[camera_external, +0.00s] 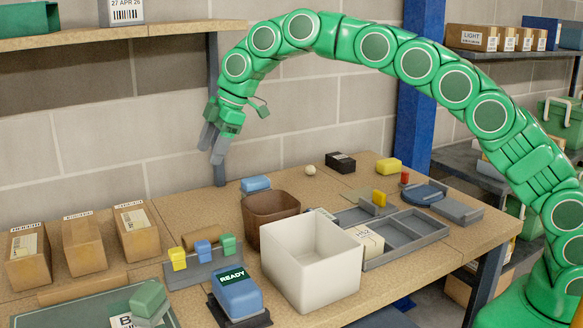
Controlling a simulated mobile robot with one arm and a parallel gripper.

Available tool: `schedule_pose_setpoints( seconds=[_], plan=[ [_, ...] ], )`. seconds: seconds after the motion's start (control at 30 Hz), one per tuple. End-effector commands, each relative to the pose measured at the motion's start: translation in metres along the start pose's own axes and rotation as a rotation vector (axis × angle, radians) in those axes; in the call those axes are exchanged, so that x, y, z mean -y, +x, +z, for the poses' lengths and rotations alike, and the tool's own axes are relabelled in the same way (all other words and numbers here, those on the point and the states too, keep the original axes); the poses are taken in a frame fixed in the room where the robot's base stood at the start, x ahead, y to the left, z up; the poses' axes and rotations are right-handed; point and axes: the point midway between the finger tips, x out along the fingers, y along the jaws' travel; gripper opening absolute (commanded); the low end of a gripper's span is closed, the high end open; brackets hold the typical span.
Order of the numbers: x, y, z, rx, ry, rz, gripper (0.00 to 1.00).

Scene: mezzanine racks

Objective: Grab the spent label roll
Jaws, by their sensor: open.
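My gripper (211,148) hangs from the green arm at the upper left of centre, grey fingers pointing down. It is open and empty, above the back of the workbench and apart from everything on it. A brown, tube-like piece (204,237) lies on the bench behind a grey holder, which hides its lower part. It may be the spent label roll, but no label on it shows this. It is below my gripper and nearer the camera.
A brown bin (270,222) and a tall white bin (310,270) stand mid-bench. The grey holder (203,275) carries yellow, blue and green blocks. Several cartons (83,245) stand left. A divided grey tray (415,228) lies right. A shelf (110,37) overhangs the upper left.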

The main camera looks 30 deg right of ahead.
Motion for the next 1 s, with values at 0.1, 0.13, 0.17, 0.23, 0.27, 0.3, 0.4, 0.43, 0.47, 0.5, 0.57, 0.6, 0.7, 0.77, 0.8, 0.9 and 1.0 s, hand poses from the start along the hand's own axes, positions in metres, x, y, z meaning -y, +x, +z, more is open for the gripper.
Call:
schedule_pose_setpoints(
  seconds=[0.1,0.13,0.17,0.23,0.27,0.3,0.4,0.43,0.47,0.5,0.57,0.6,0.7,0.77,0.8,0.9,1.0],
  plan=[
    [0.001,0.007,-0.005,-0.004,-0.014,-0.001,0.62],
    [0.001,0.009,-0.003,-0.004,-0.013,-0.001,0.62],
    [0.001,0.01,-0.003,-0.005,-0.012,0.0,0.62],
    [0.002,0.015,-0.001,-0.006,-0.012,0.002,0.62],
    [0.002,0.017,0.0,-0.006,-0.012,0.002,0.62],
    [0.003,0.019,0.001,-0.006,-0.012,0.002,0.62],
    [0.005,0.026,0.005,-0.004,-0.012,0.0,0.62],
    [0.006,0.029,0.006,-0.004,-0.012,-0.001,0.62],
    [0.007,0.034,0.008,-0.003,-0.011,-0.003,0.62],
    [0.008,0.04,0.011,-0.003,-0.011,-0.002,0.62],
    [0.009,0.048,0.014,-0.005,-0.01,0.0,0.62],
    [0.011,0.053,0.016,-0.005,-0.01,0.0,0.62],
    [0.016,0.074,0.024,-0.004,-0.01,-0.003,0.62],
    [0.019,0.089,0.03,-0.002,-0.011,-0.005,0.62],
    [0.021,0.098,0.034,-0.002,-0.011,-0.005,0.62],
    [0.026,0.123,0.044,-0.003,-0.011,-0.004,0.62],
    [0.029,0.14,0.051,-0.004,-0.01,-0.003,0.62]
  ],
)
